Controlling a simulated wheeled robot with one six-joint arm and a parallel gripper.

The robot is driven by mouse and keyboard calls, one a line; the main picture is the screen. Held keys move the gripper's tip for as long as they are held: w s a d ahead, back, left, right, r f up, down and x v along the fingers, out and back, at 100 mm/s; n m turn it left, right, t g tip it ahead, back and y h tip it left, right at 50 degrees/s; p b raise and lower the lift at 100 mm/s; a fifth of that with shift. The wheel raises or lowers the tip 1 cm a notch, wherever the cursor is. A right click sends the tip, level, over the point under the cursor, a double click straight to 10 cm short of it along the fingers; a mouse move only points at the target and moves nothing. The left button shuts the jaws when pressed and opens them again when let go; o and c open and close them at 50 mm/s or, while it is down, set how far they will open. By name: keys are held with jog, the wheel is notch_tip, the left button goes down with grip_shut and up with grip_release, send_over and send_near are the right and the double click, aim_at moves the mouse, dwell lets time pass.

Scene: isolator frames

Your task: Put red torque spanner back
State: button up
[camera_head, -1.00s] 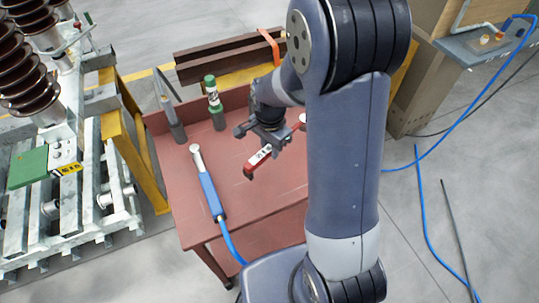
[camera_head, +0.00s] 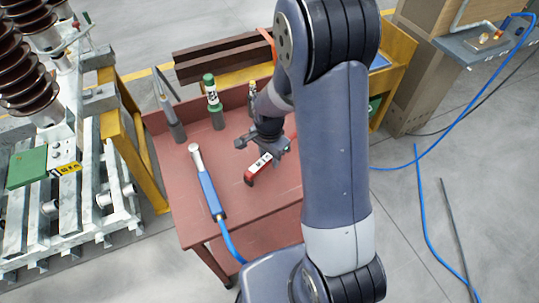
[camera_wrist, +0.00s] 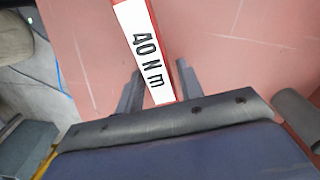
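The red torque spanner (camera_head: 250,178) lies slanted over the red trolley top, with a white label on its handle. In the wrist view the gripper (camera_wrist: 158,78) looks open, with narrow gaps beside the spanner, which sits slightly askew between the fingers. The spanner's far end is partly hidden by my gripper and arm. I cannot tell whether it rests fully on the trolley.
A blue-handled torque spanner (camera_head: 208,190) lies to the left on the trolley (camera_head: 180,205). A green-capped bottle (camera_head: 213,100) and a grey tool (camera_head: 172,120) stand at the back left. Bare trolley top lies between the blue spanner and my gripper.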

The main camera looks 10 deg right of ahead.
jog(key=shift+o, duration=0.9)
jog(key=shift+r, duration=0.2)
notch_tip(320, 180, up, 12)
jog(key=shift+f, duration=5.35)
